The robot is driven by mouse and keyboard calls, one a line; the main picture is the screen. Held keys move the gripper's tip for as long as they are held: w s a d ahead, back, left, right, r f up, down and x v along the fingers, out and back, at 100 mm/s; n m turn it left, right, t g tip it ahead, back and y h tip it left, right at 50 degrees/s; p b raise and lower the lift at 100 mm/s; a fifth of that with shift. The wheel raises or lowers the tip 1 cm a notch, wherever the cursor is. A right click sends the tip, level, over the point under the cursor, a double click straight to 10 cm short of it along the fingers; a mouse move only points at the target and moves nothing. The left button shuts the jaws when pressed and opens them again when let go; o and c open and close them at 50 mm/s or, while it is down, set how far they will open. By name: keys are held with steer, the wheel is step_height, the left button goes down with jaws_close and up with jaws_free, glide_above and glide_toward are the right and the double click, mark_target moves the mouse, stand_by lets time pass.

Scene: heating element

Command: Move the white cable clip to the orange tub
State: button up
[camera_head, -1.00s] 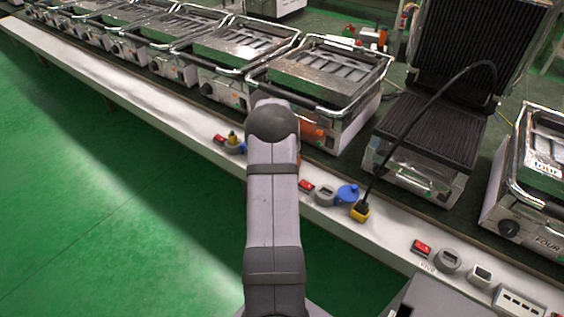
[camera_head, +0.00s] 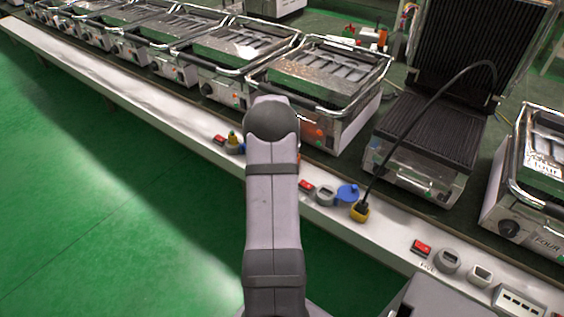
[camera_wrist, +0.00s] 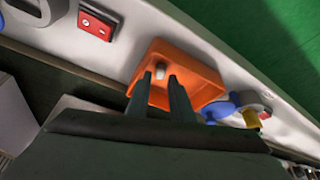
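The orange tub (camera_wrist: 207,72) is a shallow open box on the white ledge in the wrist view. The small white cable clip (camera_wrist: 161,70) shows against the tub's inside, toward its left end. My gripper (camera_wrist: 158,76) reaches over the tub with its two dark fingers apart. The clip shows in the gap between the fingertips, with space on either side of it, so the gripper looks open. Whether the clip rests on the tub's floor is hard to tell. In the head view my arm hides the gripper, the clip and nearly all of the tub.
A red switch (camera_wrist: 96,22) sits left of the tub and a blue socket cover (camera_wrist: 219,108) right of it. The white ledge (camera_head: 130,92) runs along a row of contact grills (camera_head: 325,80). A black cable (camera_head: 408,130) arches to a yellow plug (camera_head: 360,211).

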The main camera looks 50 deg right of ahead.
steer(key=v, duration=1)
steer(key=shift+r, duration=0.25)
steer(key=shift+a, duration=0.15)
steer(key=w+a+n+y, duration=0.3)
steer(key=a+n, duration=0.4)
steer(key=a, duration=1.8)
steer(key=s+a+n+g, duration=0.1)
steer(key=s+a+n, duration=0.2)
steer(key=s+a, duration=0.3)
steer(key=s+a+f+n+y, duration=0.1)
steer(key=s+a+n, duration=0.2)
steer(key=s+a, duration=0.4)
steer(key=a, duration=0.6)
steer(key=shift+s+f+g, duration=0.3)
steer(key=shift+g, duration=0.1)
steer(key=shift+r, duration=0.1)
